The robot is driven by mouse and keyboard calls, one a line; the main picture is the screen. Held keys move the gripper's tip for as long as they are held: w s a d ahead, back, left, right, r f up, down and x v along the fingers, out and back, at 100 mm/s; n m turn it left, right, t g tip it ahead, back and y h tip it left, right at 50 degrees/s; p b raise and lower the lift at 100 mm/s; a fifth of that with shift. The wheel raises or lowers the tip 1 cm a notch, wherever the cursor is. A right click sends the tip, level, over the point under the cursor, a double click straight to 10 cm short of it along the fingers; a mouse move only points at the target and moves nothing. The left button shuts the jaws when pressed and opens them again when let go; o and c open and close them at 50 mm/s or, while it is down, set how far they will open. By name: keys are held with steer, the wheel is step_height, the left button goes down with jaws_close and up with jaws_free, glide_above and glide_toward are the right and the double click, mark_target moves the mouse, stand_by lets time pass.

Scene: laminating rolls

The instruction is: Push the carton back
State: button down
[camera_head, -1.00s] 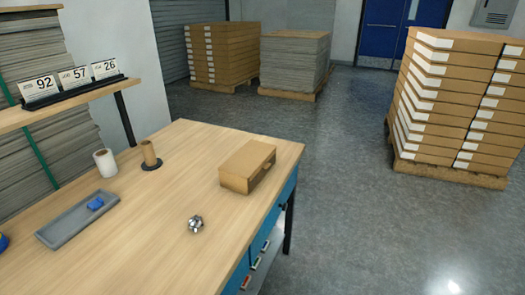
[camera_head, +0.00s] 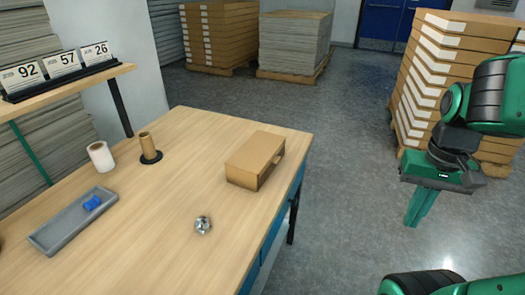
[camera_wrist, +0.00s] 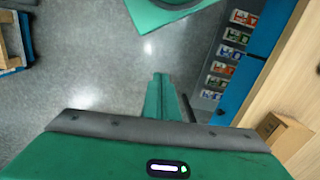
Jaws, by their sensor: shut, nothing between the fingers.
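My gripper (camera_head: 418,208) is over the floor to the right of the table, pointing down, well apart from the carton. Its green fingers are together and empty, as the wrist view (camera_wrist: 160,90) also shows.
On the table are a shiny metal piece (camera_head: 203,225), a grey tray (camera_head: 72,222) with a blue item, a white roll (camera_head: 101,156) and a brown core on a dark base (camera_head: 148,148). Pallets of stacked boxes (camera_head: 455,65) stand behind my arm. The tabletop around the carton is clear.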

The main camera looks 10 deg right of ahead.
steer(key=m+t+y, duration=0.5)
steer(key=m+y, duration=0.2)
steer(key=m, duration=1.2)
glide_toward(274, 157)
steer(key=f, duration=0.4)
steer(key=shift+s+f, duration=0.15)
steer(key=shift+s, duration=0.1)
steer(key=shift+w+a+t, duration=0.3)
steer(key=shift+w+a, duration=0.4)
steer(key=shift+a, duration=0.25)
steer(key=shift+w+a, duration=0.5)
steer(key=shift+a, duration=0.1)
steer(key=shift+d, duration=0.1)
